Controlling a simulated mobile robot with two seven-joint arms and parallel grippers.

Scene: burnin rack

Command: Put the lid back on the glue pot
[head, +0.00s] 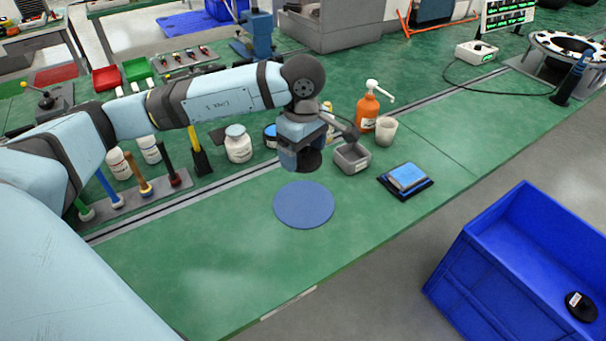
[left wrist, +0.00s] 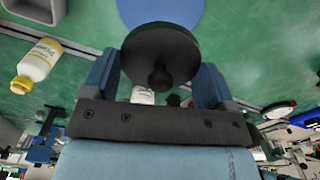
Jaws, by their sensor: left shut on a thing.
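My left gripper (head: 303,158) is shut on a black round lid (left wrist: 160,50) with a knob, which shows between the two blue fingers in the left wrist view. In the head view, the dark lid (head: 309,162) is below the gripper, above the bench near the far edge of a round blue mat (head: 304,206). A dark round pot with a blue top (head: 270,136) stands just left of the gripper, partly hidden by it; I cannot tell whether it is the glue pot. My right gripper is not in view.
A grey open box (head: 352,160), a white cup (head: 386,132) and an orange pump bottle (head: 366,112) stand to the right. A white jar (head: 238,146) stands left. A blue crate (head: 520,262) holds a black knobbed piece (head: 581,306). The green bench front is clear.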

